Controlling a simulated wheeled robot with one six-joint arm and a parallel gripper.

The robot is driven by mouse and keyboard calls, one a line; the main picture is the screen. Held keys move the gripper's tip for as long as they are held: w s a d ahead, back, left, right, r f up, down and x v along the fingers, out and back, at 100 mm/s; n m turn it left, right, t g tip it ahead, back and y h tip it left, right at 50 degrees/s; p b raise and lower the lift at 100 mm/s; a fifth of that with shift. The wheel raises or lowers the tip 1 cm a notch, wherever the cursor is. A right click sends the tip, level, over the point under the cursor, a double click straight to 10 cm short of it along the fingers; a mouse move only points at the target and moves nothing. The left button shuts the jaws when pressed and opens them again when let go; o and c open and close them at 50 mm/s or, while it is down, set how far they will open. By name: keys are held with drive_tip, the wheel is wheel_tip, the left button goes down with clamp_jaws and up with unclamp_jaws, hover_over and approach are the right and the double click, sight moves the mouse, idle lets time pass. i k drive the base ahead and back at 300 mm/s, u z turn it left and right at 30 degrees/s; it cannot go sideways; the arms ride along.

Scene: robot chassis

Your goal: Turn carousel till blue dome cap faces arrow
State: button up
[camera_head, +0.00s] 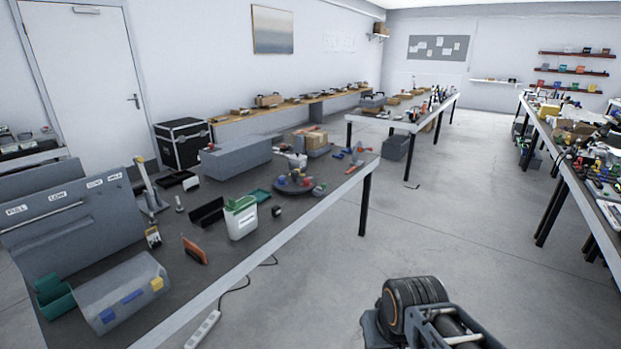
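The carousel (291,188) is a low, dark round turntable near the right edge of the long workbench, small and far off in the head view. It carries several small coloured pieces, among them a red one (281,180) and a bluish one (307,183). At this size I cannot tell which piece is the blue dome cap or which way it faces. I cannot make out the arrow. Part of my arm shows at the bottom right, over the floor and well apart from the carousel. My gripper is not in view.
The workbench (262,246) also holds a white bin with a green rim (241,218), a grey box (236,156), an orange item (194,250) and a clear case (122,293). A power strip (203,329) lies on the floor. The aisle floor (430,215) is open.

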sight(293, 181)
drive_tip(key=z, duration=0.4)
drive_tip(key=k, duration=0.9)
drive_tip(key=z, duration=0.6)
drive_tip(key=i, duration=1.9)
drive_tip(key=u, duration=0.2)
drive_tip(key=i, duration=1.8)
drive_tip(key=u, duration=1.15)
drive_tip(key=i, duration=0.95)
drive_tip(key=u, duration=1.7)
drive_tip(key=i, duration=0.65)
drive_tip(key=u, duration=0.45)
